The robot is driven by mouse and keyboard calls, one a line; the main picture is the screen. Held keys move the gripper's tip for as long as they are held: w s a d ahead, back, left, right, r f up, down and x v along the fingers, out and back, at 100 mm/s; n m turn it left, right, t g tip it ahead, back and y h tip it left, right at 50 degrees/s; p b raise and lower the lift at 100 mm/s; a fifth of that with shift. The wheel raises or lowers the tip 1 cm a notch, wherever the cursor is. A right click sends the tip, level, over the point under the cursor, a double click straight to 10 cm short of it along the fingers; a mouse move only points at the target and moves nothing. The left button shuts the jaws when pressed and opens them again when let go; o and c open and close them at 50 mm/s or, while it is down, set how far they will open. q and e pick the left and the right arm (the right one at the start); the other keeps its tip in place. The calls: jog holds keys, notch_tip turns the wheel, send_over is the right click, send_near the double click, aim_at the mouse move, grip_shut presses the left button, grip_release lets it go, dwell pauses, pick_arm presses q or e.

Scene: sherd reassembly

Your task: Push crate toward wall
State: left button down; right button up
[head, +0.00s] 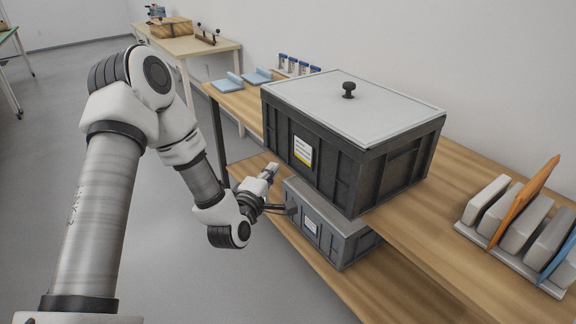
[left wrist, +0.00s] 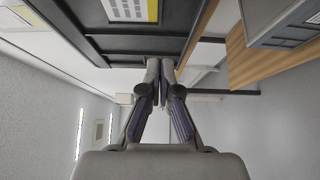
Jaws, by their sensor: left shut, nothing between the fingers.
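A large dark grey crate (head: 340,168) with a light grey lid (head: 353,103), a black knob and a white-and-yellow label sits on the wooden upper shelf. Its side and label also show at the top of the left wrist view (left wrist: 110,45). A smaller grey crate (head: 338,243) sits on the lower shelf beneath it. My left gripper (head: 271,169) is shut and empty, at the lower left part of the large crate's labelled side. In the left wrist view its closed fingertips (left wrist: 160,68) point at that side; I cannot tell whether they touch it. My right gripper is out of view.
The white wall (head: 480,60) runs behind the upper shelf (head: 465,185). A rack of upright slabs (head: 515,225) stands to the right of the large crate. Grey floor is free at left.

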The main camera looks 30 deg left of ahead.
aim_at(293, 158)
pick_arm(q)
jog(key=w, duration=0.1)
jog(key=w+d, duration=0.1)
jog(key=w, duration=0.1)
jog(key=w+d, duration=0.1)
jog(key=shift+w, duration=0.2)
